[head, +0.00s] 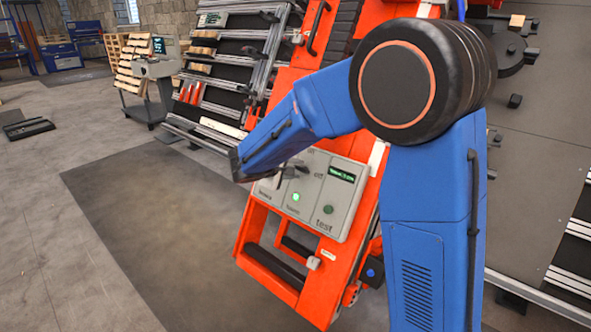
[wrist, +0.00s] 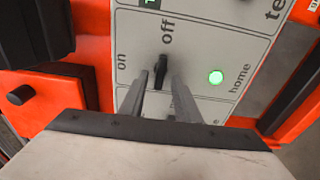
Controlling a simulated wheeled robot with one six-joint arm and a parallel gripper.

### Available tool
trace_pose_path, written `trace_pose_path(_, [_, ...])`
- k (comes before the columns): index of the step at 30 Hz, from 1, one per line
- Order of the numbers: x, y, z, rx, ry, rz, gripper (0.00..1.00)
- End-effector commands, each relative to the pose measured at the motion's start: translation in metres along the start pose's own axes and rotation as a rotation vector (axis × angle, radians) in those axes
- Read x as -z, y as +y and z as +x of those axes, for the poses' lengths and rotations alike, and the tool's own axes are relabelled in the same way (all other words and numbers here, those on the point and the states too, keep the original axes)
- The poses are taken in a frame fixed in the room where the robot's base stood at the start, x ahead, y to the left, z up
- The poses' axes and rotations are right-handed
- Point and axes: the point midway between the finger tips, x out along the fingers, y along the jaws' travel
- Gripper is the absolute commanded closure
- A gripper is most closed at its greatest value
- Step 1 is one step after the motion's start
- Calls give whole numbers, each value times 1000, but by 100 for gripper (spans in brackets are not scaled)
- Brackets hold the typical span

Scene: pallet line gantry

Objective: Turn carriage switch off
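The carriage switch is a black knob (wrist: 160,72) on a light grey control panel (wrist: 215,45), with "on" printed to its left and "off" above it in the wrist view. The knob's handle stands nearly upright in that view, its upper end towards "off"; its exact setting is hard to tell. My gripper (wrist: 162,74) has one finger on each side of the knob, with gaps showing, so it looks open around it.
A lit green button (wrist: 215,77) labelled "home" is right of the fingers. The panel also has a green display (head: 342,174) and a dark green "test" button (head: 328,209). The orange frame (head: 262,218) surrounds the panel. Open floor lies to the left.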

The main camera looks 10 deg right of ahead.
Motion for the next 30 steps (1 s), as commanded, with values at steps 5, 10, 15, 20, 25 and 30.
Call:
trace_pose_path(5, [0,0,0,0,-1,1,70])
trace_pose_path(10, [0,0,-2,-1,0,1,70])
trace_pose_path(15, [1,1,-21,-2,2,1,70])
trace_pose_path(20, [1,0,-52,-2,4,1,70])
trace_pose_path(25, [1,0,-86,-1,4,2,70])
trace_pose_path(30, [1,0,-119,0,3,1,70])
